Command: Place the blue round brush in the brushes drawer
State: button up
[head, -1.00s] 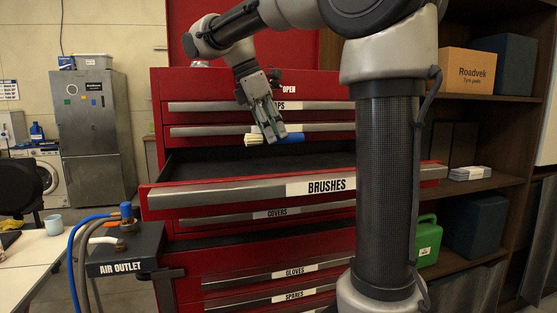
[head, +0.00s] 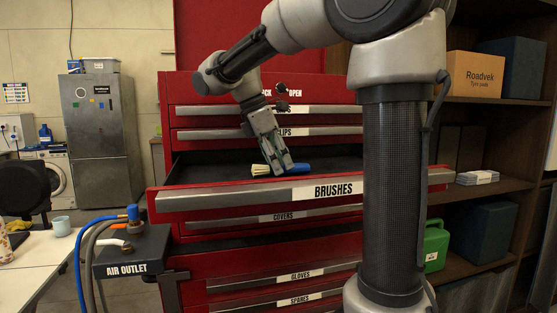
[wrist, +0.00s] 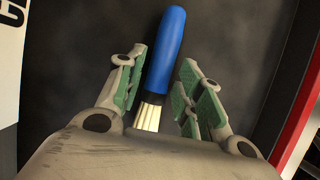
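The blue round brush (head: 300,167) has a blue handle and pale bristles. It lies level inside the open brushes drawer (head: 217,199), low over or on its dark floor; contact is hard to tell. My gripper (head: 282,169) reaches down into the drawer around the brush's middle. In the wrist view, the brush (wrist: 168,45) sits between the green-padded fingers (wrist: 160,82), with a narrow gap showing on each side, so the gripper looks open. The bristle end is partly hidden by the gripper body.
The red cabinet (head: 330,92) has other labelled drawers above and below. An air outlet stand (head: 130,250) with hoses is at the left front. A shelf (head: 475,185) with boxes and a green can (head: 434,246) stands at right. The drawer's left part is clear.

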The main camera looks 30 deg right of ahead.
jog(key=shift+o, duration=0.3)
jog(key=shift+r, duration=0.3)
jog(key=v, duration=1.1)
jog(key=shift+a+r, duration=0.15)
jog(key=shift+r, duration=0.25)
